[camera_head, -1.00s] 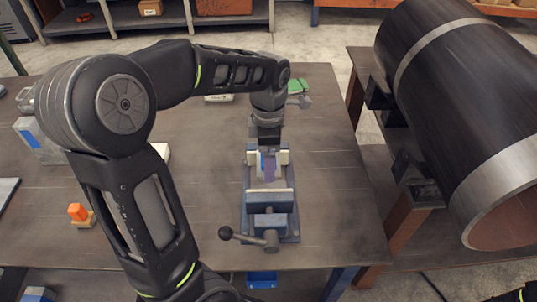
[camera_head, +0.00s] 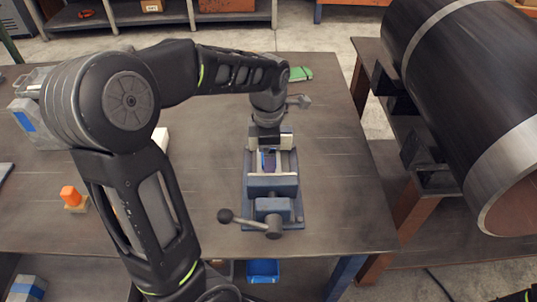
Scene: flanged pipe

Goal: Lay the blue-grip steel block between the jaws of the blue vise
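The blue vise (camera_head: 272,186) stands on the table with its handle (camera_head: 250,223) toward me. My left arm reaches over from the left, and my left gripper (camera_head: 268,146) points down at the far jaw of the vise. A small blue and grey piece, apparently the blue-grip steel block (camera_head: 268,162), shows in the gap between the jaws, just under the gripper. The gripper partly hides it. I cannot tell whether the fingers are touching it or apart from it. My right gripper is out of view.
An orange-topped piece (camera_head: 71,196) sits on the table at left. A green item (camera_head: 300,74) lies near the back edge. A large dark pipe (camera_head: 470,100) rests on a stand to the right. A blue bin (camera_head: 263,271) is below the front edge. The table right of the vise is clear.

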